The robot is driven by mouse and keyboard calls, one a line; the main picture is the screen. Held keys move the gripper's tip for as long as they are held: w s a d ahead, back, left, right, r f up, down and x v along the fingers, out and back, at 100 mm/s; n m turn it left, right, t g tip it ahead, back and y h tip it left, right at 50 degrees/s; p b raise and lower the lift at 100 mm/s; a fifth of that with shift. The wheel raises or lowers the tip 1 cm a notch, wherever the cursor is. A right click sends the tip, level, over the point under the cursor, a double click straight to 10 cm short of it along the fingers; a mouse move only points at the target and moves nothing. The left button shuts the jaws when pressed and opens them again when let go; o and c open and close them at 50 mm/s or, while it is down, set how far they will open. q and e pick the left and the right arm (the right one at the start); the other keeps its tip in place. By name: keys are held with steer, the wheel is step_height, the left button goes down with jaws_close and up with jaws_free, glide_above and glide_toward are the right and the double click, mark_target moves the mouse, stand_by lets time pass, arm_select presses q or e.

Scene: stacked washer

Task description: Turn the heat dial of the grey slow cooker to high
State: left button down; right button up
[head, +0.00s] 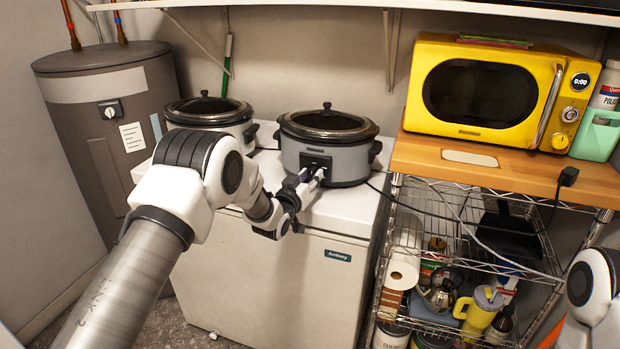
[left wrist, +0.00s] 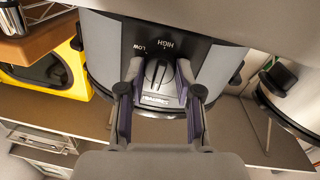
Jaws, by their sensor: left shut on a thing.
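The grey slow cooker (head: 291,155) stands on the white chest, with its dark lid on and a black control panel at the front. In the left wrist view, its heat dial (left wrist: 159,74) is a dark round knob, with the words LOW and HIGH printed beside it. Exactly where the dial points is hard to tell. My left gripper (head: 315,178) reaches the panel from the front. In the left wrist view, its fingers (left wrist: 160,82) lie on either side of the dial and are shut on it. The fingers hide the dial in the head view. My right gripper is out of view.
A second, lighter slow cooker (head: 240,130) stands left of the grey one. A yellow microwave (head: 420,100) sits on a wooden-topped wire rack to the right. A grey water heater (head: 70,120) stands at the left. A shelf (head: 330,5) runs overhead.

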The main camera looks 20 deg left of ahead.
arm_select(q)
steer(key=m+b, duration=0.2)
steer(key=m, duration=0.2)
steer(key=m+b, duration=0.1)
steer(key=m, duration=0.3)
steer(key=shift+m+g+y+b, duration=0.3)
steer(key=shift+y+b, duration=0.1)
steer(key=m+b, duration=0.1)
steer(key=m, duration=0.3)
steer(key=shift+b, duration=0.4)
steer(key=m+b, duration=0.1)
steer(key=m, duration=0.3)
steer(key=shift+d+y, duration=0.15)
steer(key=shift+y, duration=0.25)
steer(key=m+b, duration=0.1)
steer(key=m, duration=0.2)
steer(key=shift+m+y, duration=0.3)
steer(key=m, duration=0.4)
steer(key=shift+y+b, duration=0.3)
steer(key=m, duration=0.4)
steer(key=shift+m, duration=0.3)
steer(key=shift+m+t, duration=0.4)
steer(key=shift+m, duration=1.8)
steer(key=shift+d, duration=0.1)
